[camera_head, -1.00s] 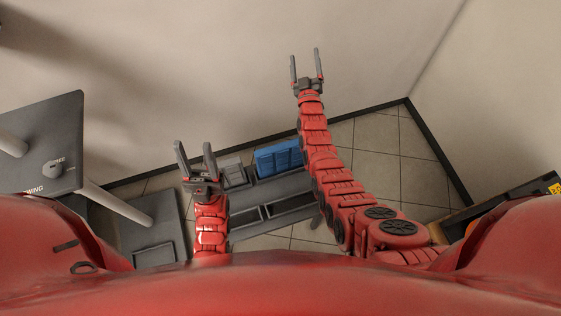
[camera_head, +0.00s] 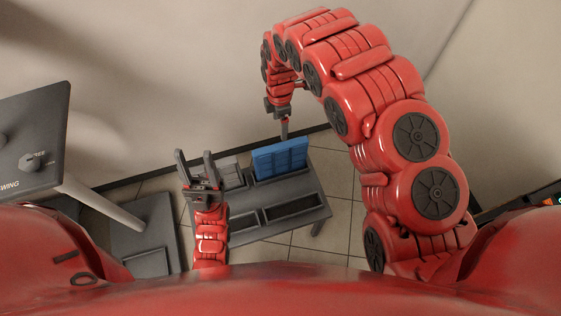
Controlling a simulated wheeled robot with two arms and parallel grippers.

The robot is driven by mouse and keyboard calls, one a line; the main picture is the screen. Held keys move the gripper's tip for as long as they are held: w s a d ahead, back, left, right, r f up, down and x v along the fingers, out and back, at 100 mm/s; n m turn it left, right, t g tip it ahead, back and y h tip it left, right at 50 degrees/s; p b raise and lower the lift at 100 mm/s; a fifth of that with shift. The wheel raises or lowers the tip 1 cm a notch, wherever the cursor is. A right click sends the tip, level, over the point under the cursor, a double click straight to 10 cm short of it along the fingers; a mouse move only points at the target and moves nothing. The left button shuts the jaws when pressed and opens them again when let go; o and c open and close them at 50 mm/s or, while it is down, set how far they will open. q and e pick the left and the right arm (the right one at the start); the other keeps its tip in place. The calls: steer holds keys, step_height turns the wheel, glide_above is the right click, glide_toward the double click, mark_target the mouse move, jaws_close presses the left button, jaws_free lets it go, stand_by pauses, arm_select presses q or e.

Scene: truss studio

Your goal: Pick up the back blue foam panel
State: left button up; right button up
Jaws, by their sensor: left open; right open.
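Blue foam panels (camera_head: 281,159) stand upright together at the back of a dark grey table (camera_head: 318,208); I cannot tell them apart clearly. My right gripper (camera_head: 285,133) is open and points down just behind and above the blue panels, apart from them as far as I can see; only part of its fingers shows. My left gripper (camera_head: 195,160) is open and empty, fingers up, at the left of the table.
Grey panels (camera_head: 231,175) stand beside the blue ones on the left. The table front has dark recessed trays (camera_head: 290,206). A dark machine (camera_head: 32,150) with a grey post stands at the left. The wall is close behind the table.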

mark_target(280, 145)
step_height(280, 145, down, 3)
steer(key=shift+s+b, duration=0.15)
steer(key=shift+b, duration=0.6)
step_height(280, 145, down, 7)
steer(key=shift+f+p, duration=0.2)
steer(key=shift+p, duration=0.4)
steer(key=shift+f, duration=1.3)
steer(key=shift+s+d+f, duration=0.1)
steer(key=shift+f, duration=2)
jaws_close()
